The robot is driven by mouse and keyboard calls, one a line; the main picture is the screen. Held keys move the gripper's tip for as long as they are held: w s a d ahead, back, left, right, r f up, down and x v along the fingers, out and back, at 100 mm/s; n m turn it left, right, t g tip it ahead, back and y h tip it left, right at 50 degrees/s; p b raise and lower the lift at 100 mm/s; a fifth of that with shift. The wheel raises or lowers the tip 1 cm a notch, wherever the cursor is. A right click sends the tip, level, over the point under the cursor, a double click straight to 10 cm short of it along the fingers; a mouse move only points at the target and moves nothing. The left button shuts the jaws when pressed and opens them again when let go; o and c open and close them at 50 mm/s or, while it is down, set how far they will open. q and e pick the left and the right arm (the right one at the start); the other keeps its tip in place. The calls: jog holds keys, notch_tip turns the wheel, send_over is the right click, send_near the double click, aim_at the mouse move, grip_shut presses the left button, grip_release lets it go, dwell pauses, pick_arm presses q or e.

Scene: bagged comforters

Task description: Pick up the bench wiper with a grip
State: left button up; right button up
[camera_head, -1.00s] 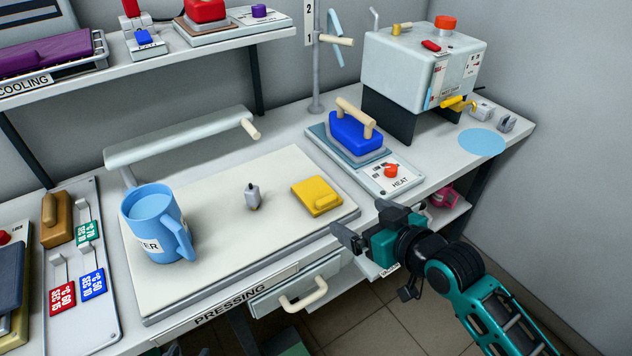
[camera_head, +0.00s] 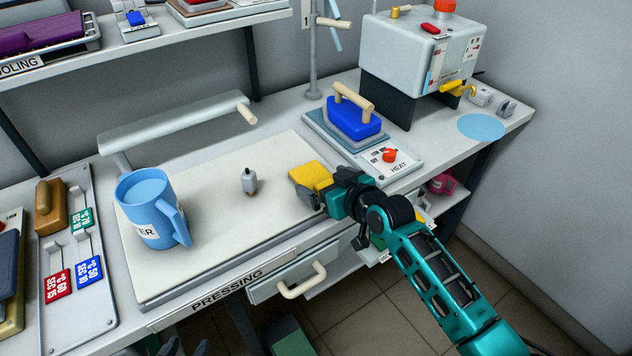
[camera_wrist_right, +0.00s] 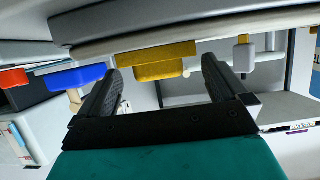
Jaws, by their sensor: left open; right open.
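The bench wiper, a yellow pad with a raised yellow grip block (camera_head: 309,175), lies on the right part of the cream pressing board (camera_head: 222,215). My right gripper (camera_head: 323,188) is at its near right side, low over the board's edge, and hides part of it. In the right wrist view the open, empty fingers (camera_wrist_right: 162,80) stand to either side of the yellow wiper (camera_wrist_right: 165,56), which appears just ahead of the tips. Whether they touch it I cannot tell. My left gripper (camera_head: 183,347) shows only as dark tips at the bottom edge; nothing is seen in it.
A blue mug (camera_head: 152,208) and a small grey bottle-like piece (camera_head: 249,182) stand on the board. A blue iron (camera_head: 353,118) sits on the heat base behind the wiper. A drawer with a handle (camera_head: 302,283) is below the front edge.

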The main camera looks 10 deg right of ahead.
aim_at(323, 181)
jog(key=shift+w+a+f, duration=0.15)
jog(key=shift+w+f, duration=0.05)
jog(key=shift+w, duration=0.25)
jog(key=shift+c, duration=0.4)
jog(key=c, duration=0.9)
jog(key=shift+r, duration=0.65)
notch_tip(323, 181, up, 19)
jog(key=shift+f+p, duration=0.1)
jog(key=shift+p, duration=1)
